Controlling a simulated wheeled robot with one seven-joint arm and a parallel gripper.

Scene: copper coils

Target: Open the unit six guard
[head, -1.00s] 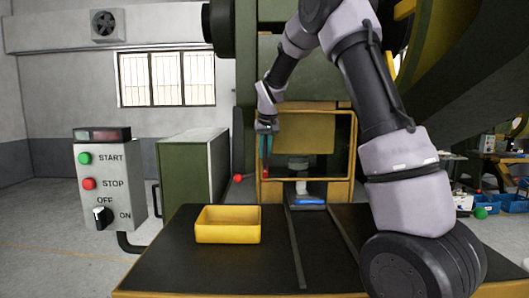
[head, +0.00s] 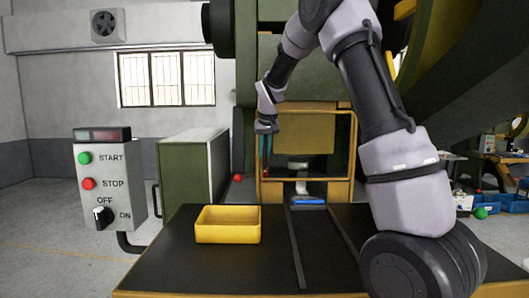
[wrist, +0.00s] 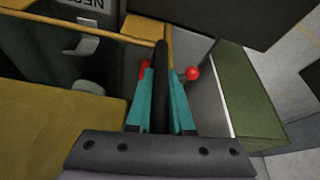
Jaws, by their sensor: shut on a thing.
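The guard, a yellow frame (head: 353,150) on the front of the green press, stands upright across the press opening. My gripper (head: 264,150) is at the left edge of this frame, fingers pointing down. In the wrist view, its teal fingers (wrist: 160,105) are shut on a black upright bar (wrist: 161,75) beside the yellow frame, which seems to be the guard's handle. Part of the bar is hidden between the fingers. A red ball knob (wrist: 192,73) shows just right of the fingers, and a smaller red part peeks out at their left.
A yellow bin (head: 228,233) stands on the dark table (head: 240,277) in front. A control box (head: 103,180) with START and STOP buttons is at left, beside a green cabinet (head: 185,175). A blue piece (head: 308,201) lies at the base of the press opening.

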